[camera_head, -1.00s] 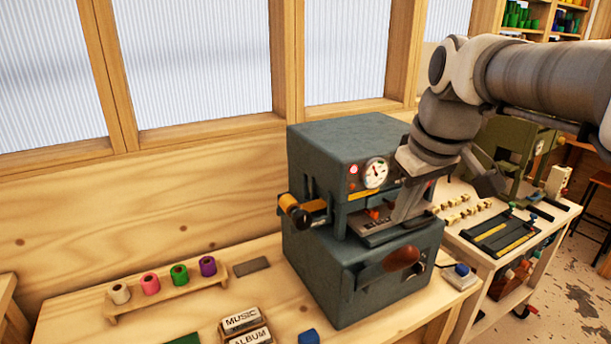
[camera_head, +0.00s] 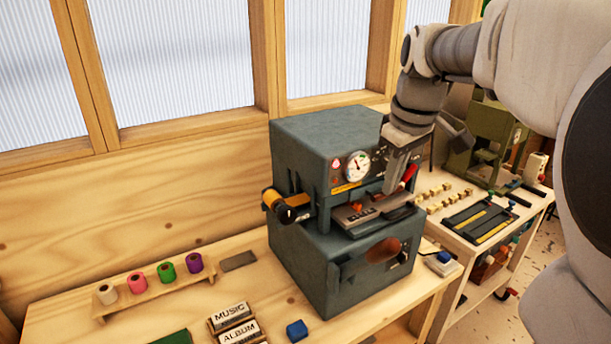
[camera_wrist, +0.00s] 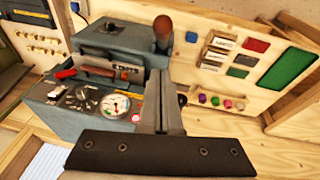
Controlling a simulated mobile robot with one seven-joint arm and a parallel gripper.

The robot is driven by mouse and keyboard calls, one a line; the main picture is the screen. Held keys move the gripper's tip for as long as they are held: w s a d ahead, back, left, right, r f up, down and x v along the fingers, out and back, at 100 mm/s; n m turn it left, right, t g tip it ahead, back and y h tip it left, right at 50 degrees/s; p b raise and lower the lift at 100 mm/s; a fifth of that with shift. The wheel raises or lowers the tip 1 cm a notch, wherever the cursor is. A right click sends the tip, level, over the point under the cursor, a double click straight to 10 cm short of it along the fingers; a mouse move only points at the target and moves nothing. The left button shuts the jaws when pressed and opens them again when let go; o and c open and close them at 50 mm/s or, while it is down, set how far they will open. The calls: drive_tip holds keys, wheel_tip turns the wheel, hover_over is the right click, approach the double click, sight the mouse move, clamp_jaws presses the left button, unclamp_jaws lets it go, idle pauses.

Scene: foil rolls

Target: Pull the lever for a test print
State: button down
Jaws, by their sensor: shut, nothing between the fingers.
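A grey-green press (camera_head: 325,150) stands on the bench, with a dial (camera_head: 357,166) on its front. A lever with a brown wooden knob (camera_head: 383,250) sits low on its front; the knob also shows beyond my fingertips in the wrist view (camera_wrist: 163,25). A red handle (camera_head: 410,174) shows at the right of the press's opening, and in the wrist view (camera_wrist: 66,74). My gripper (camera_head: 391,191) is shut and empty, pointing down in front of the opening, above the knob and apart from it. In the wrist view, the fingers (camera_wrist: 162,80) hide part of the press.
An orange foil roll (camera_head: 274,200) sticks out from the press's left side. A wooden rack (camera_head: 150,292) with several coloured rolls, MUSIC and ALBUM blocks (camera_head: 233,322) and a blue block (camera_head: 297,330) lie on the bench. A green machine (camera_head: 487,140) stands at the right.

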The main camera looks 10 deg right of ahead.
hover_over(388, 239)
drive_tip(key=w+a, duration=0.1)
drive_tip(key=w, duration=0.1)
wheel_tip(388, 239, down, 7)
drive_tip(key=shift+s+a+f, duration=0.15)
drive_tip(key=shift+s+d+f, duration=0.25)
drive_tip(key=shift+s+f, duration=0.05)
drive_tip(key=shift+f, duration=0.2)
drive_tip(key=shift+s+d+f, duration=0.2)
drive_tip(key=shift+s+f, duration=0.1)
drive_tip(key=shift+f, duration=0.15)
drive_tip(key=shift+s+d+f, duration=0.2)
drive_tip(key=shift+s+f, duration=0.05)
drive_tip(key=shift+f, duration=0.25)
drive_tip(key=shift+f, duration=0.1)
